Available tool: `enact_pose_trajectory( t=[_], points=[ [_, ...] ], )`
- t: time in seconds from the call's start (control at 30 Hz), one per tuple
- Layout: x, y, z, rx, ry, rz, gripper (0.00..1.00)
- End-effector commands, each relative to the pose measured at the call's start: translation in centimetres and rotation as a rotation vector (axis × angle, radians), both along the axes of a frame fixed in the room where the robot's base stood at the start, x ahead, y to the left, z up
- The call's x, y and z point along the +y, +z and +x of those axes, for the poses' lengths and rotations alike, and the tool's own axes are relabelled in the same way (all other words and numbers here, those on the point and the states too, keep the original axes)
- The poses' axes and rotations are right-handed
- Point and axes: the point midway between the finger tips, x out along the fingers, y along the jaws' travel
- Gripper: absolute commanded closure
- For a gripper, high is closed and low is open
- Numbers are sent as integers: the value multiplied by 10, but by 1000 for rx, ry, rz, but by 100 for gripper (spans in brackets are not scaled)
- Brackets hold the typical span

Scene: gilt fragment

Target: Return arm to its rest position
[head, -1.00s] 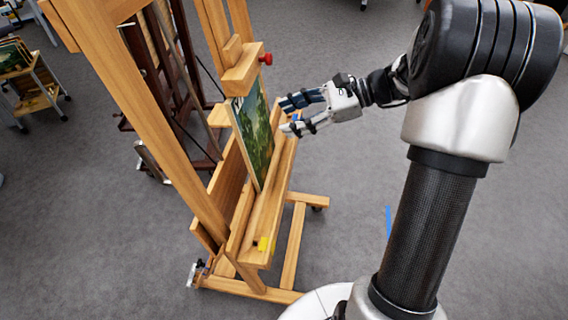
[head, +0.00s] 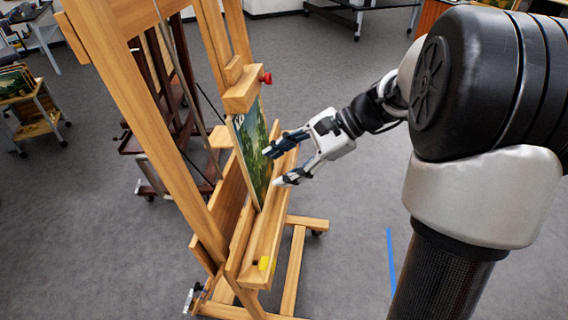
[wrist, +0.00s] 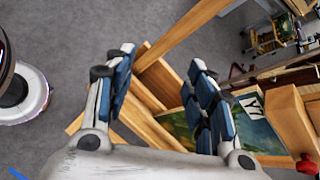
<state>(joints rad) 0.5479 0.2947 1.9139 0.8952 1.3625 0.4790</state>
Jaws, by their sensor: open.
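My gripper (head: 270,167) is open in the head view, with its fingers spread in front of the wooden easel (head: 163,135). Nothing shows between its fingers. A green painting (head: 249,150) stands on the easel's ledge, its top edge under the wooden clamp block (head: 240,95). The fingertips overlap the painting's right side in the head view; I cannot tell whether they touch it. In the wrist view both blue-padded fingers (wrist: 160,92) are apart, and part of the painting (wrist: 258,125) shows behind and right of the right finger.
A dark wooden easel (head: 170,110) stands behind. A cart with pictures (head: 35,115) is at the far left. A yellow piece (head: 263,263) lies on the ledge's near end. Blue tape (head: 391,260) marks the floor. Open grey floor lies right of the easel.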

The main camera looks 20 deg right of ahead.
Motion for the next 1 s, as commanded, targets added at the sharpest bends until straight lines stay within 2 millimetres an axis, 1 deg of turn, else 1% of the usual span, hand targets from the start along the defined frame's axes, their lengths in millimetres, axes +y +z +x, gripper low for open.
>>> enact_pose_trajectory(
  t=[0.23, 0.3, 0.37, 0.47, 0.5, 0.63, 0.7, 0.8, 0.9, 1.0],
  points=[
    [1, 0, -1, -3, 5, -5, 50],
    [6, 1, -7, -14, 31, -33, 50],
    [15, 1, -18, -35, 76, -83, 50],
    [34, 2, -47, -97, 201, -216, 50],
    [41, 1, -62, -131, 263, -283, 50],
    [55, -6, -111, -256, 485, -511, 50],
    [56, -11, -135, -331, 603, -631, 50],
    [53, -18, -164, -443, 769, -798, 50],
    [47, -24, -185, -548, 912, -944, 50],
    [40, -29, -198, -631, 1023, -1058, 50]
  ],
)
